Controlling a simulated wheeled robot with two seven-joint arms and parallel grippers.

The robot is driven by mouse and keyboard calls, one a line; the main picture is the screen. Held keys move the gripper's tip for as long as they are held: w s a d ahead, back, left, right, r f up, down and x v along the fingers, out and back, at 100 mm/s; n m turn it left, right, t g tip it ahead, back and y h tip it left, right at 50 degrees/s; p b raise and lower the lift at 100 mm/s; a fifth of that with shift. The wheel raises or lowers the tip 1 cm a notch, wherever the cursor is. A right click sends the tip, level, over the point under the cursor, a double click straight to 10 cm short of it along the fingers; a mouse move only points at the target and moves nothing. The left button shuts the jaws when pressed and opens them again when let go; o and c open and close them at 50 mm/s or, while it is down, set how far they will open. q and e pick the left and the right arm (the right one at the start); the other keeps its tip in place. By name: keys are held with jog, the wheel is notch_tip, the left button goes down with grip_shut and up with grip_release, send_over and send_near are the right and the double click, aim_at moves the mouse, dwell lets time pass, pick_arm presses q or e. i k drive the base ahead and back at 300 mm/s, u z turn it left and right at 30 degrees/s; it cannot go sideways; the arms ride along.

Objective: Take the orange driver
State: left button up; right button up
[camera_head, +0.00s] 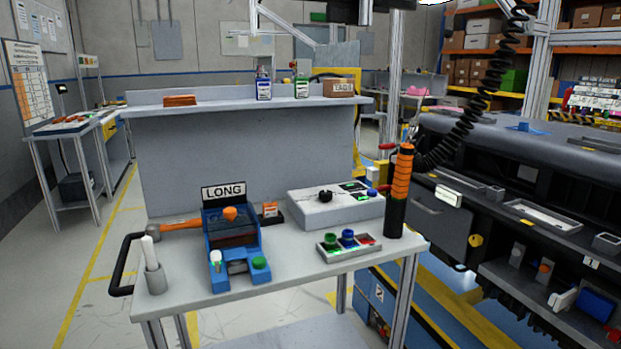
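The orange driver (400,178) stands upright at the right end of the grey workbench (300,291). It has an orange ribbed upper body and a black lower part. A black coiled cable (465,108) hangs from above and runs down to near its top. The driver's lower end is at the bench's right edge; I cannot tell whether it rests in a holder. Neither my left nor my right gripper shows in the head view.
A blue fixture marked LONG (232,245) stands at the bench's left-middle. A tray with coloured parts (348,246) and a grey box (335,210) are left of the driver. A white stick in a cup (153,268) is at far left. The dark dashboard module (520,150) is at right.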

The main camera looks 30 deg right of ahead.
aim_at(402, 169)
jog(key=u, duration=0.4)
jog(key=i, duration=0.95)
jog(key=z, duration=1.55)
